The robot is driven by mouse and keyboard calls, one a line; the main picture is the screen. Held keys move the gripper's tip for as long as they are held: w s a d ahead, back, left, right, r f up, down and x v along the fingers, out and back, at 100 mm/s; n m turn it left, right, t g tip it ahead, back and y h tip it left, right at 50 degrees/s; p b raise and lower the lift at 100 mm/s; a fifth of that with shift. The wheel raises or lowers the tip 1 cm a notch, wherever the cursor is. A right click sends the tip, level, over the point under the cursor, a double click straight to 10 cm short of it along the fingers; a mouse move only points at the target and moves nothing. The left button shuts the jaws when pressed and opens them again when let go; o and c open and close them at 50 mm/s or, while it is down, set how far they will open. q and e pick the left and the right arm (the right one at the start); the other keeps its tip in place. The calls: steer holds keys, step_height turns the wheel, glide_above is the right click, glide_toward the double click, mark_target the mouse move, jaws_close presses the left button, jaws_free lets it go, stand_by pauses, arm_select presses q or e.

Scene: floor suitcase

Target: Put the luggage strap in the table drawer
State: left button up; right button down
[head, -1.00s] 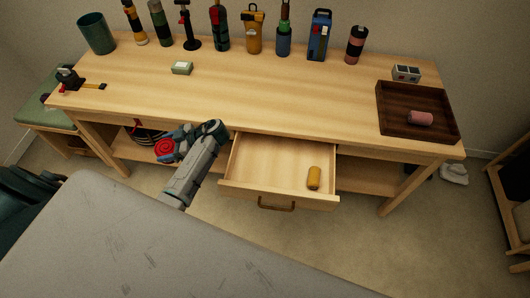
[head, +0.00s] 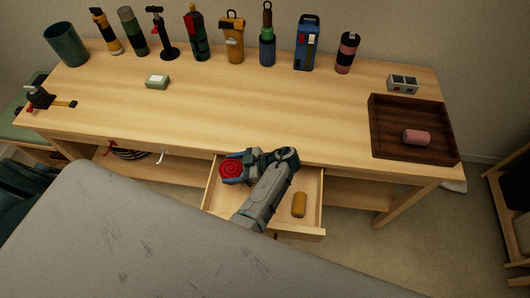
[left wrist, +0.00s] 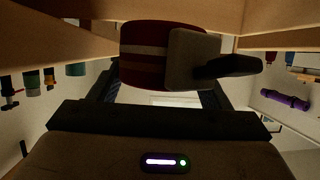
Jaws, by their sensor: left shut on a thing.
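The luggage strap (head: 231,169) is a rolled red coil. My left gripper (head: 246,165) is shut on it and holds it over the left part of the open table drawer (head: 314,190). In the left wrist view the strap (left wrist: 150,70) shows as a dark red, banded roll with a grey-brown block on its side, between the fingers. I cannot tell whether the strap touches the drawer floor. My left arm hides part of the drawer. My right gripper is not in view.
A grey suitcase-like surface (head: 130,240) fills the foreground.

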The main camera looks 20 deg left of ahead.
arm_select(q)
steer(key=shift+s+f+b, duration=0.2)
steer(key=shift+f+b, duration=0.3)
steer(key=shift+f, duration=0.1)
steer(key=shift+s+f+b, duration=0.15)
steer(key=shift+f+b, duration=0.3)
steer(key=shift+f, duration=0.15)
step_height(320, 180, down, 3)
steer(key=shift+s+f+b, duration=0.1)
steer(key=shift+f+b, duration=0.1)
steer(key=shift+b, duration=1)
step_height(320, 180, down, 4)
steer(key=b, duration=0.2)
steer(key=shift+r+b, duration=0.15)
steer(key=shift+b, duration=0.15)
steer(key=o, duration=1.1)
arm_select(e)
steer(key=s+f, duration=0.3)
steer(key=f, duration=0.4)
arm_select(q)
steer(key=shift+r, duration=0.1)
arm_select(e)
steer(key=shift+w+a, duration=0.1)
